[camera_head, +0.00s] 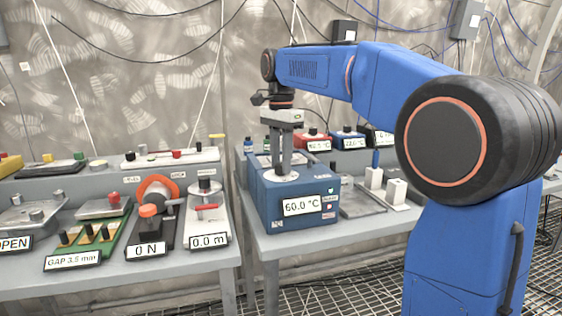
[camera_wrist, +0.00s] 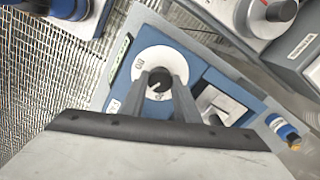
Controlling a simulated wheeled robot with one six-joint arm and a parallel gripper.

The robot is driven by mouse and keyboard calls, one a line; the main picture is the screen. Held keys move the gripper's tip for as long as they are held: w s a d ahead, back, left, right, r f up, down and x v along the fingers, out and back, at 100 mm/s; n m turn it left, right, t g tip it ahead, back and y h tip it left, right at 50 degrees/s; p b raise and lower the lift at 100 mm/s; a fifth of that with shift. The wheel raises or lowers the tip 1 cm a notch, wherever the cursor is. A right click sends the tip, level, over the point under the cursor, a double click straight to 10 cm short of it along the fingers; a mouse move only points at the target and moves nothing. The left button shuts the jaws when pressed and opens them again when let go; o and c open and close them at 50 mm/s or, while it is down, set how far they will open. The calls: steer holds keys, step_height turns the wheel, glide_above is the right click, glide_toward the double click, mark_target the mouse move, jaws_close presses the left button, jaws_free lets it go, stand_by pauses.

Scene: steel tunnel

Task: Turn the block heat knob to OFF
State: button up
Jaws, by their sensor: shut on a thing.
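The block heater (camera_head: 297,207) is a blue box on the right-hand table, with a front display reading 60.0 °C. Its knob is a small dark knob (camera_wrist: 158,82) on a round white dial (camera_wrist: 152,62) on the top face. The dial also shows in the head view (camera_head: 277,176). My gripper (camera_head: 281,172) reaches straight down onto the dial. In the wrist view its two fingers (camera_wrist: 159,82) are shut on the knob, one on each side. The knob's pointer and most dial marks are too small or hidden to read.
Left of the heater, a second table (camera_head: 190,260) carries several devices, including one reading 0.0 m (camera_head: 207,240). More devices with displays (camera_head: 347,141) stand behind.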

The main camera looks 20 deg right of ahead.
steer(key=n, duration=2.2)
steer(key=shift+n, duration=0.3)
stand_by(0.3)
steer(key=o, duration=1)
steer(key=shift+o, duration=0.2)
